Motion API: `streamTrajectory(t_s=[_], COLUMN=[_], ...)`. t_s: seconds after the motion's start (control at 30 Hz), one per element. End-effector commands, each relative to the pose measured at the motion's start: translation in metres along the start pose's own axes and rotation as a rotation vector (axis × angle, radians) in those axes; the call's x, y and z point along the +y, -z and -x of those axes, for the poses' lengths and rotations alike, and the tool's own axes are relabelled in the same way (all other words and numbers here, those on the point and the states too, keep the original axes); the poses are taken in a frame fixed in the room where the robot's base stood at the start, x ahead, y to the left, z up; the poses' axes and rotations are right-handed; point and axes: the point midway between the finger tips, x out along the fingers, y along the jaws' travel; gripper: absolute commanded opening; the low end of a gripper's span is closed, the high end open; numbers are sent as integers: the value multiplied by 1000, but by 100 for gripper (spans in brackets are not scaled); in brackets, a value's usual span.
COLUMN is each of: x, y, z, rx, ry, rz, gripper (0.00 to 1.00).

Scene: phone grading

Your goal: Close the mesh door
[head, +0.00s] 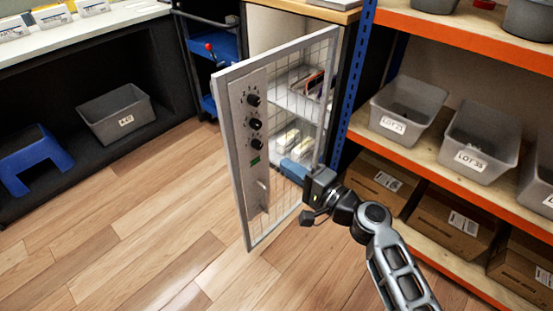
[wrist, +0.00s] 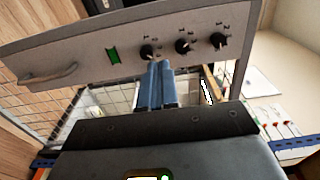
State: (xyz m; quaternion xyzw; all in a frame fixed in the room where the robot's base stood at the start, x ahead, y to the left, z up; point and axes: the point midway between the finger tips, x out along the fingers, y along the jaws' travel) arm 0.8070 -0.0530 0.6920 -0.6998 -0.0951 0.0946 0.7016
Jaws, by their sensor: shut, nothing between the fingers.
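The mesh door (head: 232,160) stands open in the head view, a grey frame with wire mesh and a grey panel of black knobs, a green label and a handle (head: 263,197). It swings out from the cabinet with the shelves behind it. In the wrist view the door's panel (wrist: 85,58) crosses the top, with its handle (wrist: 48,77) at left. My gripper (head: 291,170) has its blue fingers shut and empty in front of the mesh, at the door's lower right. In the wrist view the fingertips (wrist: 160,66) overlap the panel's edge near a knob; contact cannot be told.
Inside the cabinet, a shelf (head: 297,105) holds small items. An orange-edged rack (head: 425,150) with grey bins and cardboard boxes stands close at right. A counter (head: 95,25) with a grey bin (head: 116,112) and blue stool (head: 33,158) below is at left. Wood floor (head: 150,220) is clear left of the door.

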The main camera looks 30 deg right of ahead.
Motion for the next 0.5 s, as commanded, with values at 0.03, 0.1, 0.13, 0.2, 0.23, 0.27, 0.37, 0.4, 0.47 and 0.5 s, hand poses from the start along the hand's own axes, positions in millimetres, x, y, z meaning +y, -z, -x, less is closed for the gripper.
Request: streamTrajectory(t_s=[0.03, 0.1, 0.13, 0.2, 0.23, 0.27, 0.37, 0.4, 0.47, 0.5], x=[-2, -2, -2, -2, -2, -2, -1, -2, -2, -1], y=[-1, 0, 0, -1, -1, -1, -1, 0, 0, -1], z=[-9, -22, -28, -42, -48, -54, -74, -81, -92, -98], rx=[-3, -2, -2, -3, -2, -2, -2, -1, -1, -2], ry=[2, 2, 2, 1, 2, 2, 1, 1, 1, 0], rz=[1, 2, 2, 1, 1, 2, 2, 3, 3, 2], gripper=[0, 0, 0, 0, 0, 0, 0, 0, 0, 0])
